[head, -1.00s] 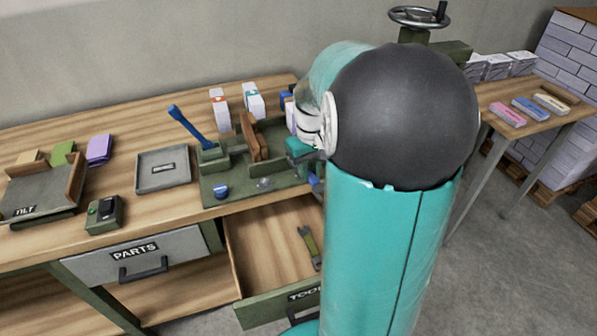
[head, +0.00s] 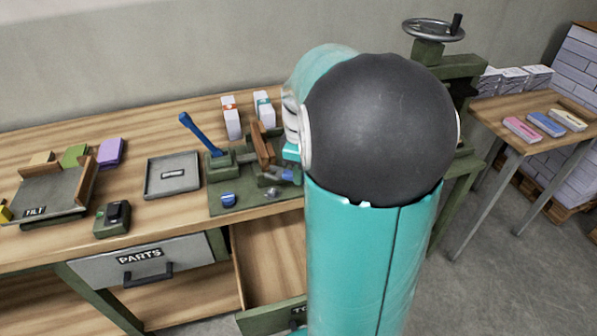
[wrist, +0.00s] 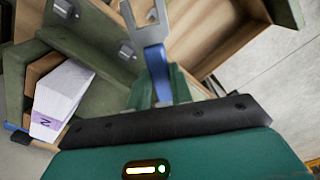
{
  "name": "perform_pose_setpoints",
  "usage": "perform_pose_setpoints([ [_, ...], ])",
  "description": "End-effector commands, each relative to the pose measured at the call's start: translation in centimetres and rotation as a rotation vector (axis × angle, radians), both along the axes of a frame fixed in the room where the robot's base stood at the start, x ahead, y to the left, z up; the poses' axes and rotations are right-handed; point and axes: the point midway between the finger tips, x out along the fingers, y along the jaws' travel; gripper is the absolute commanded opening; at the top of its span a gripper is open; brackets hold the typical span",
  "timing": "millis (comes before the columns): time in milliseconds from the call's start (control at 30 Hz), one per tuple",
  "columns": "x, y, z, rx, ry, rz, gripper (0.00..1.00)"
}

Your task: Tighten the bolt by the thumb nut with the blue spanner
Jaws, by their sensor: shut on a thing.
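My gripper (wrist: 160,84) is shut on the blue spanner, whose blue handle (wrist: 157,70) and grey metal head (wrist: 150,18) reach away from it in the wrist view. In the head view my gripper (head: 291,153) is mostly hidden behind my arm, over the right part of the green fixture plate (head: 240,205). A blue knob (head: 228,200) stands at the plate's front. A small silver bolt or nut (head: 272,193) is to its right. In the wrist view a grey fastener (wrist: 127,50) is beside the spanner; I cannot tell whether they touch.
A blue lever (head: 200,132) stands on the plate, with a brown wooden clamp (head: 262,145) to its right. White boxes (head: 232,120) stand behind. A grey tray (head: 172,176) lies to the left. The drawer (head: 268,265) below is open.

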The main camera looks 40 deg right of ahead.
Motion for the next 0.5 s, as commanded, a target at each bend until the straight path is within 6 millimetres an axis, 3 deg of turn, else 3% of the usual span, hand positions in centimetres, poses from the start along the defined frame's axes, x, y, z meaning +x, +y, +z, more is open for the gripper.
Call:
perform_pose_setpoints([
  [500, -0.26, -0.20, -0.61, 0.001, 0.000, 0.056, 0.00],
])
